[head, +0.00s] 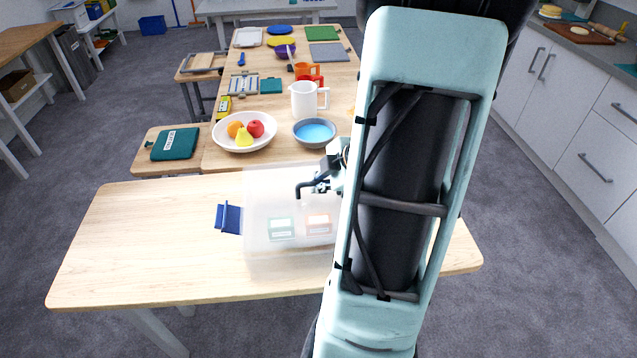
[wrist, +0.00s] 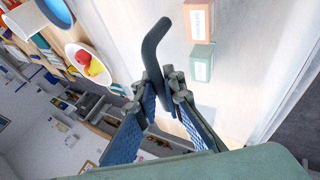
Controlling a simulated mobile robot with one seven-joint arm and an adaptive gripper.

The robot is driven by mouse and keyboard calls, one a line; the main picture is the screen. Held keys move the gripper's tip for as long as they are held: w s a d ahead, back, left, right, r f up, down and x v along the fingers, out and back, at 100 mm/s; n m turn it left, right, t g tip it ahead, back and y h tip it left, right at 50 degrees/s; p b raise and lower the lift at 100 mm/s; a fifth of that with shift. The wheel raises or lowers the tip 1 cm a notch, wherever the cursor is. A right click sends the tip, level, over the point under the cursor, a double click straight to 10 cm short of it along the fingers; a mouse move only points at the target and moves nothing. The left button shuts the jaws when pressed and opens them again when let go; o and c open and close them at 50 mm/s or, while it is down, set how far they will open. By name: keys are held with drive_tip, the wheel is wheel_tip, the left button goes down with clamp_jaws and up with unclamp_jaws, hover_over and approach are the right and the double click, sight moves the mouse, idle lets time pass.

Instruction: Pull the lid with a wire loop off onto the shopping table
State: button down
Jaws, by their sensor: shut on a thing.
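A pale, see-through container or cover (head: 262,190) stands on the near light-wood table (head: 130,250). A green-and-white box (head: 281,229) and an orange-and-white box (head: 318,224) show through it. My gripper (head: 328,180) is at its upper right, partly hidden by my arm. In the wrist view my gripper (wrist: 164,88) is shut on a dark bent bar (wrist: 152,52), which looks like the wire loop. The bar stands out against the pale surface (wrist: 120,25). The orange box (wrist: 198,20) and green box (wrist: 201,62) show close beyond it. The lid's edges are not clear.
A dark blue block-like piece (head: 228,217) lies at the container's left side. A fruit bowl (head: 244,132), a blue-filled bowl (head: 314,132) and a white jug (head: 304,99) stand behind. The near table's left part is clear.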

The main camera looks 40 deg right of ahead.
drive_tip(key=shift+r+p, duration=2)
drive_tip(key=shift+p, duration=0.2)
drive_tip(key=shift+f+b, duration=0.25)
drive_tip(key=shift+b, duration=0.05)
wheel_tip(320, 180, down, 5)
drive_tip(key=b, duration=0.5)
drive_tip(key=shift+r+b, duration=0.1)
drive_tip(key=shift+b, duration=0.2)
drive_tip(key=shift+r, duration=0.1)
